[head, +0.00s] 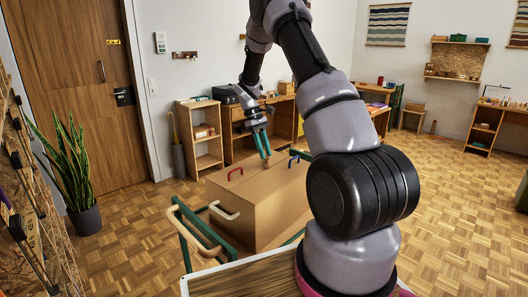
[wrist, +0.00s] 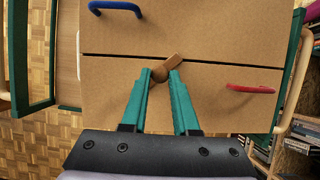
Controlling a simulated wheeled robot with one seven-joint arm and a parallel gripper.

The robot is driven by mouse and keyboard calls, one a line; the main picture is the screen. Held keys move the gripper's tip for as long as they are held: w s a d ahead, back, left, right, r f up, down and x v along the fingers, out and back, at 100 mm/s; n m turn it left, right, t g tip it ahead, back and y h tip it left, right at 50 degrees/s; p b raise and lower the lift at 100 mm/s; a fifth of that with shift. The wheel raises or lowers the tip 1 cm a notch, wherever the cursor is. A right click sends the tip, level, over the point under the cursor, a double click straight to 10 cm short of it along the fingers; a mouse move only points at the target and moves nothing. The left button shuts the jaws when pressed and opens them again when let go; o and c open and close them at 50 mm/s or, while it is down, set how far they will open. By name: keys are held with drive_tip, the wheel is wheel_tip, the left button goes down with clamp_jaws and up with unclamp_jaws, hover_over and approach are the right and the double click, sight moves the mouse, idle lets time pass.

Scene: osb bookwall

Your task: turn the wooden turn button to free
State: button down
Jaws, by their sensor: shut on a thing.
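The wooden turn button (wrist: 173,61) is a small brown bar at the seam between two tan panels on top of the large box (head: 270,205). In the wrist view it lies slanted, its upper right end reaching across the dark seam. My gripper (wrist: 160,73) has its two teal fingers on either side of the button's lower part, shut on it. In the head view my gripper (head: 265,156) points down at the box top, and the button is too small or hidden there.
A blue handle (wrist: 117,6) and a red handle (wrist: 250,89) sit on the two panels, on opposite sides of the seam. Teal rails (head: 201,230) flank the box. A plant (head: 75,175) stands left.

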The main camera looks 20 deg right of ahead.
drive_tip(key=m, duration=0.1)
drive_tip(key=m+y, duration=0.1)
drive_tip(key=m, duration=0.2)
drive_tip(key=shift+w+d+m+y, duration=0.1)
drive_tip(key=shift+d+m+y, duration=0.2)
drive_tip(key=shift+y, duration=0.1)
drive_tip(key=shift+d+m+y, duration=0.1)
drive_tip(key=shift+m+y, duration=0.6)
drive_tip(key=shift+m, duration=1.3)
drive_tip(key=c, duration=0.7)
unclamp_jaws()
drive_tip(key=shift+o, duration=0.2)
drive_tip(key=v, duration=1)
drive_tip(key=shift+d+r, duration=0.2)
drive_tip(key=shift+r, duration=0.15)
drive_tip(key=shift+w, duration=0.1)
